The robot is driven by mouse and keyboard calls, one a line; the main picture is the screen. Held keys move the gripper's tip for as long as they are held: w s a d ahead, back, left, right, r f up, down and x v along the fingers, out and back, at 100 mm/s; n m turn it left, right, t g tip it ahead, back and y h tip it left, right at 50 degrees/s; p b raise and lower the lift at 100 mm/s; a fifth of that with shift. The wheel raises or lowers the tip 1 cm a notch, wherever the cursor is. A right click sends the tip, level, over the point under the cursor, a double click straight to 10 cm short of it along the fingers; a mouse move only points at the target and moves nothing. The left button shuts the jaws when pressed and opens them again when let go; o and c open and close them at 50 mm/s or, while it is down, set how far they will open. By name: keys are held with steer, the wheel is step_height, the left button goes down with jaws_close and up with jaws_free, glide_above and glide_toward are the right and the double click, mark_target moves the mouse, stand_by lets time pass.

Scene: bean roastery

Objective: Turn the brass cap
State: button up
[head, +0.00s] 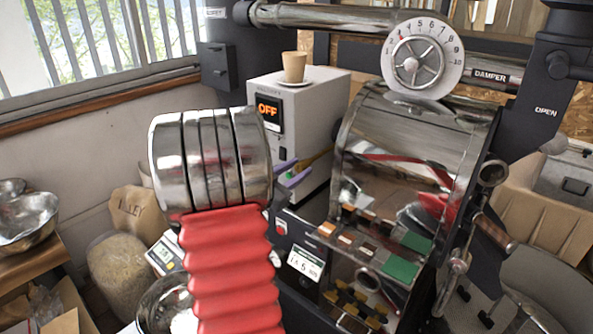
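I cannot make out a brass cap in this view. A polished steel roaster drum (405,150) stands right of centre, with a round numbered damper dial (420,62) above it. A metal port (492,173) and a lever with a brown handle (495,232) are at the drum's right side. A ringed silver segment with red bellows, which seems to be my arm, fills the middle foreground and hides what is behind it. I cannot make out gripper fingers.
Steel bowls (28,220) and a sack (118,265) stand left. A damper pipe (330,16) crosses above.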

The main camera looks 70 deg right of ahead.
steer(key=c, duration=0.7)
steer(key=shift+m, duration=0.4)
steer(key=m, duration=1.1)
steer(key=shift+a+f, duration=0.1)
steer(key=m, duration=0.6)
steer(key=shift+s+f, duration=0.1)
steer(key=shift+f, duration=0.05)
